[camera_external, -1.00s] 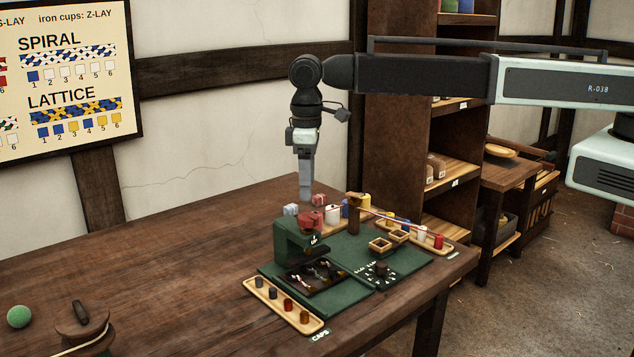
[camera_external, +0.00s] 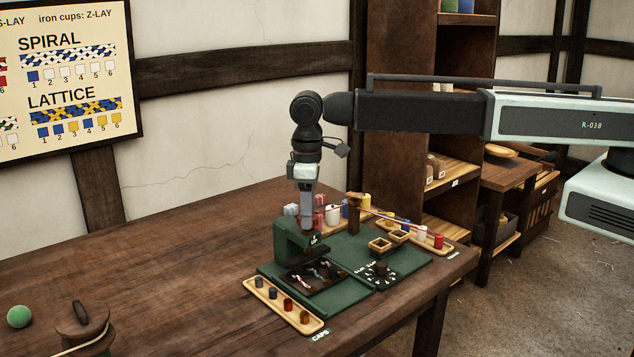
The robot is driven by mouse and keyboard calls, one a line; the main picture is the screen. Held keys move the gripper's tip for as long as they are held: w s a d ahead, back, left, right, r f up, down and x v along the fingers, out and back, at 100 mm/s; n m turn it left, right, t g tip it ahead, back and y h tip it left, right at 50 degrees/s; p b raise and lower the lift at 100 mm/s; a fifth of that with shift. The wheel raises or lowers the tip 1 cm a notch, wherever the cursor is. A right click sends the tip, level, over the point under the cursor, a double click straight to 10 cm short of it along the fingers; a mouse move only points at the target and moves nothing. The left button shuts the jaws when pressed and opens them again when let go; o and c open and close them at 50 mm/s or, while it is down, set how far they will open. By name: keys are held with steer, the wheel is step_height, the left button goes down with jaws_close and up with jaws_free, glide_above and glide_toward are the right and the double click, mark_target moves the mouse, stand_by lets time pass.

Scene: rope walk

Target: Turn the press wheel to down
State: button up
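The green press (camera_external: 291,240) stands on the table at the back left of a green mat. A dark plate with small pale and red pieces (camera_external: 318,275) lies under the press head.
A wooden tray of caps (camera_external: 261,293) lies in front of the press. The table's left middle is clear.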

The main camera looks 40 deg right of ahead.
steer(key=c, duration=0.3)
steer(key=shift+c, duration=0.2)
